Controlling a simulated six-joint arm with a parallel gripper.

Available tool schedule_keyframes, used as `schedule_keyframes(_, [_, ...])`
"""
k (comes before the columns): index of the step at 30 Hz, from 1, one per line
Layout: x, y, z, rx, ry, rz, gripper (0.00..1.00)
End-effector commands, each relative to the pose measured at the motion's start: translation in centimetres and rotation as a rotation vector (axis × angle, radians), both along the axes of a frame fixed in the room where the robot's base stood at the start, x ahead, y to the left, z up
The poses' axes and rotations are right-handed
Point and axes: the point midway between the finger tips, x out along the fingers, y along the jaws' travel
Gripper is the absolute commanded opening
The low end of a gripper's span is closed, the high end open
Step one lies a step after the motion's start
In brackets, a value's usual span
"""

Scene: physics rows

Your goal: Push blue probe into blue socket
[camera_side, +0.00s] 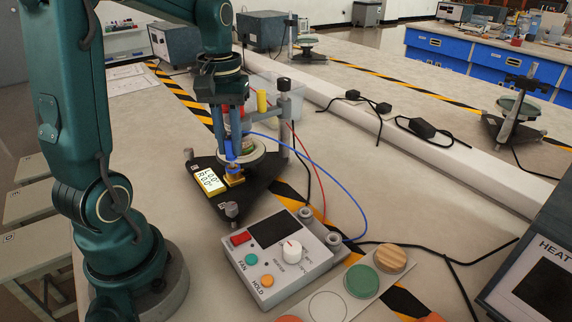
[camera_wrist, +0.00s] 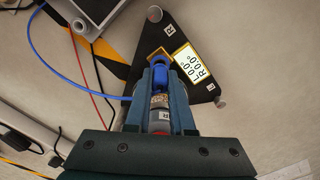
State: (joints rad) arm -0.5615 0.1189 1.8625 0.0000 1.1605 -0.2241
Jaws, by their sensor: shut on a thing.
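My gripper (camera_side: 231,140) points down over the black triangular stand base. In the wrist view its two fingers (camera_wrist: 159,88) are closed around the blue probe (camera_wrist: 161,74), which has a blue cable. The probe also shows in the side view as a blue upright piece (camera_side: 230,152) just above a brass-coloured block (camera_side: 235,179). A grey labelled cylinder lies in line with it between the fingers. I cannot tell which part is the blue socket, or whether the probe's tip touches the block; the fingers and probe hide that spot.
A lit display (camera_side: 208,181) reading L 0.0°, R 0.0° sits on the black base (camera_side: 216,208), beside the block. A round plate and an upright post stand close behind the gripper. A control box (camera_side: 285,257) with blue and red cables is in front.

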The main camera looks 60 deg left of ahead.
Motion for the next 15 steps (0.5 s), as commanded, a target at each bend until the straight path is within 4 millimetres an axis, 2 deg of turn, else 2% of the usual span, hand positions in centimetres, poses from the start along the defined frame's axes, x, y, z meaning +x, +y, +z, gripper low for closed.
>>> schedule_keyframes(15, [-0.01, -0.01, -0.32, -0.001, 0.001, 0.000, 0.00])
